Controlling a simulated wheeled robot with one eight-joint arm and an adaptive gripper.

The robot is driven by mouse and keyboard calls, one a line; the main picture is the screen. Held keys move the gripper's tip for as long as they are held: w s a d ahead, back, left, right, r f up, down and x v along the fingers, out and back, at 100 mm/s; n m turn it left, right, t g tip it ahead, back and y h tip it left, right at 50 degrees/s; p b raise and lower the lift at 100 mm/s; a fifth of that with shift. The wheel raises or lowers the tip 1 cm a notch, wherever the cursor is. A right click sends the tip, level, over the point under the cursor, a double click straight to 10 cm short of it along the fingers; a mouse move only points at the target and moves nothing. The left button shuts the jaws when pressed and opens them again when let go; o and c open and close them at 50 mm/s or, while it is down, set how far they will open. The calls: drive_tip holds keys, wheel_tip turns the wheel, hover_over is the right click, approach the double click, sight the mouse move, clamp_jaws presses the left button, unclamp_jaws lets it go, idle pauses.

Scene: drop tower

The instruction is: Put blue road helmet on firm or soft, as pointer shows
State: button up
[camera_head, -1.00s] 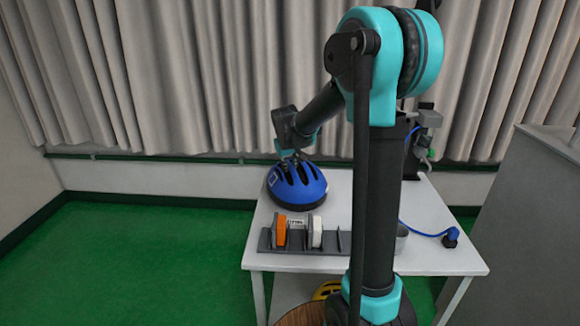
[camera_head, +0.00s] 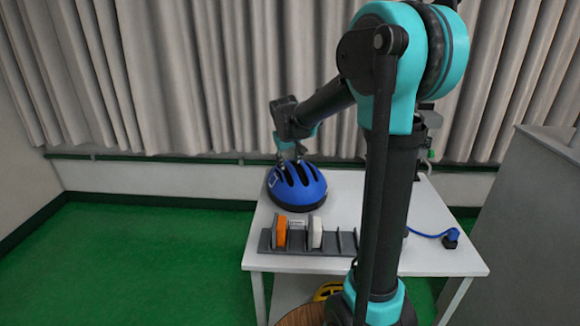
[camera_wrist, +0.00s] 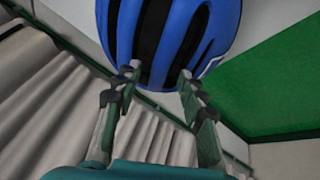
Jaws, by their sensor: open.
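The blue road helmet (camera_head: 297,186) sits on the white table (camera_head: 345,190) toward its back left. It has dark vents and also fills the top of the wrist view (camera_wrist: 170,35). My gripper (camera_head: 291,154) is just above the helmet's top; in the wrist view the two fingers (camera_wrist: 158,72) are spread, with the helmet's shell at their tips. I cannot tell whether the tips touch it. On the table's front, a grey rack (camera_head: 345,240) holds an orange pad (camera_head: 281,231) and a white pad (camera_head: 315,232) upright. A small label stands between them, too small to read. No pointer is clearly visible.
A blue hose end (camera_head: 450,236) lies on the table's right. A yellow helmet (camera_head: 327,290) is below the table. A grey cabinet (camera_head: 530,230) stands at right and curtains (camera_head: 200,80) behind. My arm hides the table's middle right. Floor at left is clear.

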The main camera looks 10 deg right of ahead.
drive_tip(key=d+v, duration=0.1)
drive_tip(key=v, duration=0.7)
drive_tip(key=shift+a+r, duration=0.15)
drive_tip(key=shift+a, duration=0.35)
drive_tip(key=shift+s, duration=0.2)
